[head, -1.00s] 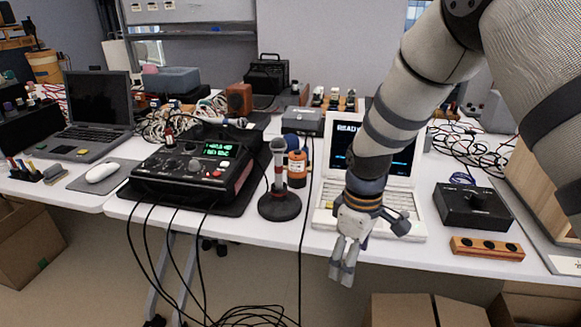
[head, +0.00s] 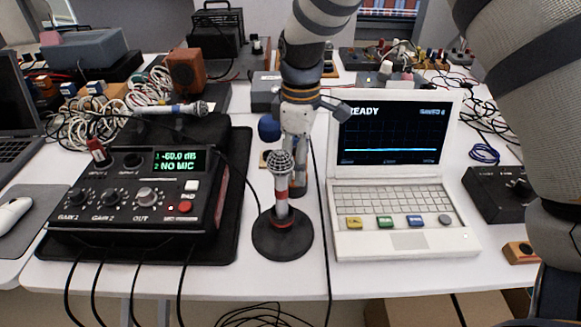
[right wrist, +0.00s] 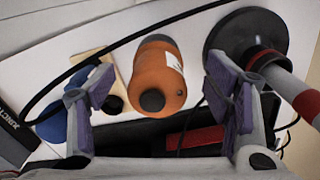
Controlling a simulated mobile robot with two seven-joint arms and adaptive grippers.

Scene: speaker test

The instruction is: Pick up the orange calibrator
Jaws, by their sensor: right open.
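The orange calibrator (right wrist: 157,78) is a short orange cylinder with a black end and a white label. In the right wrist view it stands out between the two fingers of my right gripper (right wrist: 166,98), which is open. A clear gap shows on each side, and I cannot tell how far beyond the fingertips it is. In the head view my right gripper (head: 297,165) points down behind the microphone on its round stand (head: 282,235). My left gripper is not in view.
The microphone stand's base (right wrist: 248,42) is close right of the calibrator in the wrist view. A black audio recorder (head: 140,195) is to the left, a white laptop (head: 400,215) to the right. A cable (head: 321,220) runs between stand and laptop.

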